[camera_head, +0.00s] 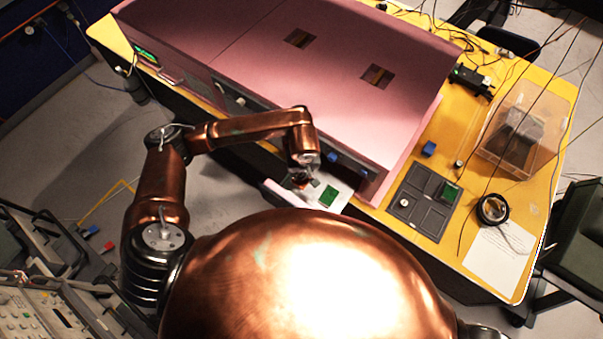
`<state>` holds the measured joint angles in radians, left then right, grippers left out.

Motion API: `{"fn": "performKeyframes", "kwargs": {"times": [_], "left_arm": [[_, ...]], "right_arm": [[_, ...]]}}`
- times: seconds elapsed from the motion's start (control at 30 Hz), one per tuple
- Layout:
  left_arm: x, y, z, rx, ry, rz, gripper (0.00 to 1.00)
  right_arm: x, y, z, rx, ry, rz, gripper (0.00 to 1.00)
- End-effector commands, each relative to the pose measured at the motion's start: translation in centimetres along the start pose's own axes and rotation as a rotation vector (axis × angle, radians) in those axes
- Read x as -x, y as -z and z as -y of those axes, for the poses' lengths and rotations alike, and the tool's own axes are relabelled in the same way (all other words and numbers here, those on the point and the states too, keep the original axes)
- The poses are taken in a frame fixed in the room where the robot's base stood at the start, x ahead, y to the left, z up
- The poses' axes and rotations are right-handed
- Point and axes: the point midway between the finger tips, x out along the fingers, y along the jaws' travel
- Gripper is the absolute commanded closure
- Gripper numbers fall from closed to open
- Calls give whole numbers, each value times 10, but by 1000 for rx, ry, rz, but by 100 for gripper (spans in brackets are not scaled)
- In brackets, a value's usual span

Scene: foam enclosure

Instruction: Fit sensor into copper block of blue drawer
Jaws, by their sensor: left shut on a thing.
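An open drawer (345,191) juts out from the front of the pink foam enclosure (300,75). A green board (329,196) lies in it toward the right. My left gripper (303,182) points down over the left part of the drawer, beside the green board. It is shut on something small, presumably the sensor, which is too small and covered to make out. A small orange-brown patch shows by the fingertips; I cannot tell whether it is the copper block. Whether the held thing touches the block is hidden. My right gripper is out of view.
Blue knobs (334,155) mark the enclosure front.

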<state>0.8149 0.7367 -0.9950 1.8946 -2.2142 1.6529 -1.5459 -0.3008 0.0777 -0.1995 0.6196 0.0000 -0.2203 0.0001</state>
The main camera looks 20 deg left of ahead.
Motion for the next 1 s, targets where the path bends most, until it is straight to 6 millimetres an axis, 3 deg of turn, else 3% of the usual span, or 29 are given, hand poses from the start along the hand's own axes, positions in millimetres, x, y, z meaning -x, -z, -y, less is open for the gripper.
{"fn": "performKeyframes", "kwargs": {"times": [0.13,0.57,0.6,0.83,1.0], "left_arm": [[-13,-3,-1,0,-1,3,100],[-20,-4,-1,-1,-1,0,100],[-20,-4,-1,-1,-1,0,77],[-19,-4,-1,-1,-1,0,61],[-19,-4,-1,-1,-1,1,61]], "right_arm": [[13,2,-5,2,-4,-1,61],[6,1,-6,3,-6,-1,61],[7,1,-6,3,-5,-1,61],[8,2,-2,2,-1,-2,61],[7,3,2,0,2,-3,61]]}}
